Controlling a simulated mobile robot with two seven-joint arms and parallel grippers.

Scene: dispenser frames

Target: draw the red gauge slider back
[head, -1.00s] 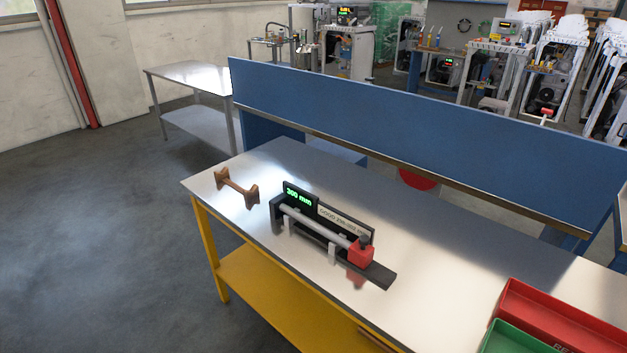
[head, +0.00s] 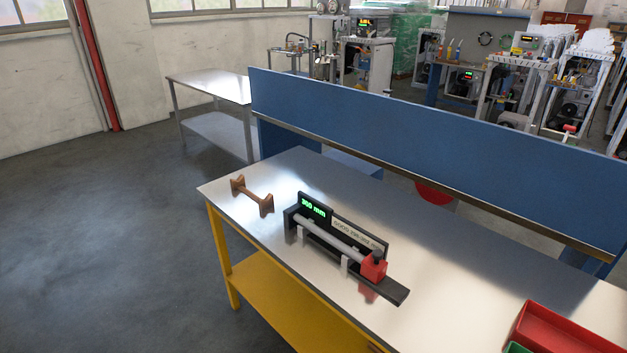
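The red gauge slider (head: 373,267) sits near the right end of the black gauge (head: 398,291) on the metal table. A grey rod (head: 330,238) lies along the gauge, held on light supports, and its right end reaches the slider; I cannot tell whether they touch. A small display (head: 314,207) at the gauge's left end shows green digits that look like 300 or 360 mm. A label strip beside it begins with "GOOD". Neither of my grippers is in view.
A brown wooden stand (head: 252,195) is left of the gauge. A red bin (head: 570,335) and part of a green bin (head: 516,348) are at the table's right. A blue panel (head: 430,140) runs behind the table (head: 470,270). The tabletop between gauge and bins is clear.

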